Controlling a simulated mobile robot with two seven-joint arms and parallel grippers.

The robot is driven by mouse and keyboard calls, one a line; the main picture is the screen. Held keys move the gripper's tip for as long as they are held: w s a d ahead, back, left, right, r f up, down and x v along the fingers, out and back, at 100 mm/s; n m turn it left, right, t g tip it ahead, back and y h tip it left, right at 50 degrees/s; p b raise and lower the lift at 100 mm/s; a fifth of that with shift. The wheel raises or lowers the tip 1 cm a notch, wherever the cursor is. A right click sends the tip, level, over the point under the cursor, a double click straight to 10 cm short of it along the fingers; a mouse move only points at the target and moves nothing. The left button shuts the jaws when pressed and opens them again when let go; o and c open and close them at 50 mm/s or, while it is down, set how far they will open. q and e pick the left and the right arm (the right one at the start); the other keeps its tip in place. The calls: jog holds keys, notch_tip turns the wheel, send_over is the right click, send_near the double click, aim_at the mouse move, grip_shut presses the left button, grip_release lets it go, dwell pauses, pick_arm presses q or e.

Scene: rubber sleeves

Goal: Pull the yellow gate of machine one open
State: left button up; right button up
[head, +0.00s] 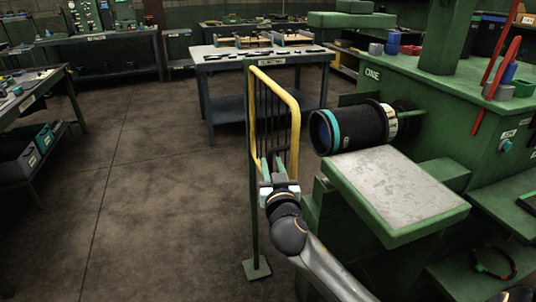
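The yellow gate (295,115) of machine one is a tubular frame with dark vertical bars, standing upright on a green post (254,215). It stands left of the green machine marked "ONE" (372,74), next to a black cylinder (360,128) with a teal ring on the machine. My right gripper (277,170) is at the lower part of the gate, coming from below. Its teal fingers appear apart, near the lower bars; contact with the frame cannot be told. The gate's lower edge is partly hidden by the gripper. My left gripper is not in view.
A green-edged plate (395,190) juts from the machine just right of my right arm. The post's square foot (257,268) stands on the floor. A workbench (262,54) stands behind the gate, and another bench (30,92) is at the left. The floor left of the gate is clear.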

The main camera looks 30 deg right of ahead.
jog(key=shift+x, duration=2.3)
grip_shut()
